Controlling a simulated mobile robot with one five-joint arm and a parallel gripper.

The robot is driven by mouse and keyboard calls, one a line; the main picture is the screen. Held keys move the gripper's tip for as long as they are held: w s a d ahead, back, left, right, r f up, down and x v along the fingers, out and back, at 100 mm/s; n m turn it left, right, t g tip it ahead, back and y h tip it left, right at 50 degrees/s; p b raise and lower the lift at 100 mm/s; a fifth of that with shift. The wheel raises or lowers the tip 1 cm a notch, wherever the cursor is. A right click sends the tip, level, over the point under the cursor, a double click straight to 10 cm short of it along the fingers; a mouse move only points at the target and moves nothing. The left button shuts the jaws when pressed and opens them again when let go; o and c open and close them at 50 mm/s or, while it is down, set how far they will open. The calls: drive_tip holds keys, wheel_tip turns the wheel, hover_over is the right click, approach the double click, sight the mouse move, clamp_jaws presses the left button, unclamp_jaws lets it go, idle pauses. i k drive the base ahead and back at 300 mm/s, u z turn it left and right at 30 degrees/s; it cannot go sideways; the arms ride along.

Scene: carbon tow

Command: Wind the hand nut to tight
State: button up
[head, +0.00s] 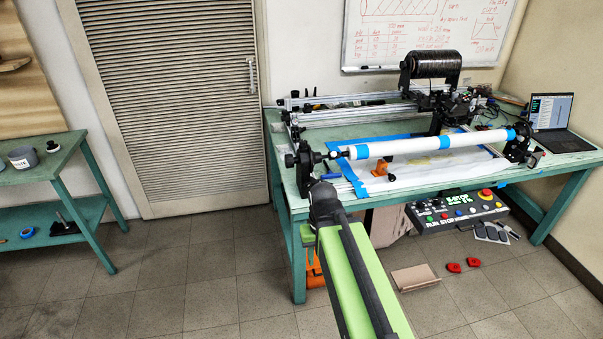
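My green arm reaches up from the bottom of the head view. Its dark end, with my gripper (322,192), is at the front left corner of the winding table, just below the left black end support (303,161). The fingers do not show clearly, so I cannot tell whether they are open or touch anything. A white mandrel (400,147) with blue tape bands lies level between the left support and the right end support (520,146). Small dark fittings (330,156) join its left end to the support. I cannot tell which small part is the hand nut; my gripper may hide it.
The teal winding table (278,150) also bears a dark tow spool (434,65) and a laptop (553,121). A control box (457,208) hangs at its front. A cardboard piece (415,277) and red items (454,267) lie on the floor. Floor on the left is clear.

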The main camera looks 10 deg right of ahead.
sight(289, 161)
drive_tip(key=z, duration=0.1)
drive_tip(key=k, duration=0.35)
drive_tip(key=u, duration=0.25)
drive_tip(key=i, duration=0.85)
drive_tip(key=z, duration=1.25)
drive_tip(key=k, duration=0.65)
drive_tip(key=u, duration=1.85)
drive_tip(key=i, duration=0.95)
